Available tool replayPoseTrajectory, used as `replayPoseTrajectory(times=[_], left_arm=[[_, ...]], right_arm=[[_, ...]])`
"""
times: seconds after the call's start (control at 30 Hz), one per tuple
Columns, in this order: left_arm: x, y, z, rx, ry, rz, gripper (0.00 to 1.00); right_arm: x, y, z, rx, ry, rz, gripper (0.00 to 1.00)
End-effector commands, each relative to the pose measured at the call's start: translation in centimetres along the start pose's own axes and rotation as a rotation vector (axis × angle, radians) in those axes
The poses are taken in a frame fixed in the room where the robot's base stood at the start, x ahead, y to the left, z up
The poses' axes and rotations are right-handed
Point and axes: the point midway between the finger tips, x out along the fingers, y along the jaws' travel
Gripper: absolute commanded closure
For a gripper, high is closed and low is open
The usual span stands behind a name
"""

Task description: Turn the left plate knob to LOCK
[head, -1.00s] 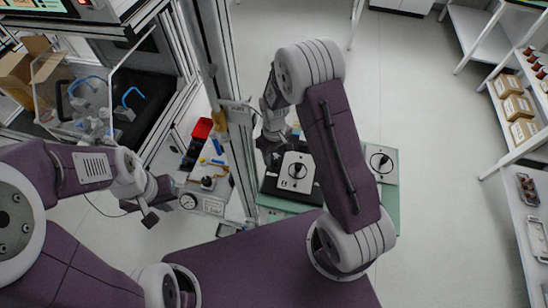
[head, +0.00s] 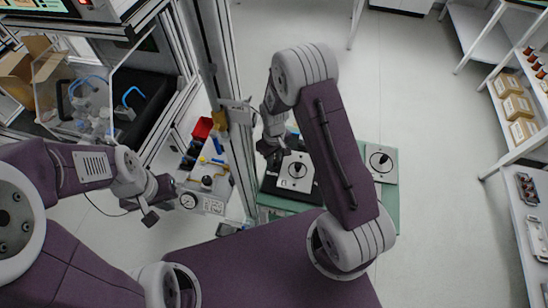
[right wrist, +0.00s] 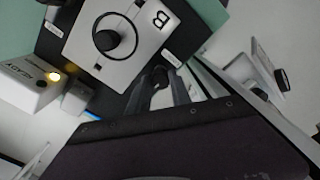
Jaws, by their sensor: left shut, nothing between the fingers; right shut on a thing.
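In the head view, a white plate with a black knob (head: 297,170) sits on a dark base (head: 285,195). In the right wrist view this plate (right wrist: 83,45) is marked B, with its round black knob (right wrist: 106,40) standing clear of my fingers. My right gripper (head: 270,152) is at the left edge of the dark base. In the right wrist view its fingers (right wrist: 165,88) are shut on a small dark knob (right wrist: 158,76) beside the plate; the grip is partly hidden. My left gripper (head: 150,218) is shut and empty, away to the left.
A second white plate with a knob (head: 381,161) lies on the green mat (head: 390,205) to the right. A white box with a lit amber lamp (right wrist: 30,82) stands near the base. A metal post (head: 238,150) rises close to the left of my right gripper.

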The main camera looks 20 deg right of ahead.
Motion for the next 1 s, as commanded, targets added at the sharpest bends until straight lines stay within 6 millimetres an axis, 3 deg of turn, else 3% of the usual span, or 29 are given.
replayPoseTrajectory(times=[1.0], left_arm=[[-0.64, 0.01, -0.07, 0.0, 0.0, 0.0, 1.0]], right_arm=[[-0.15, -0.02, -0.09, 0.892, 0.001, 0.0, 1.0]])
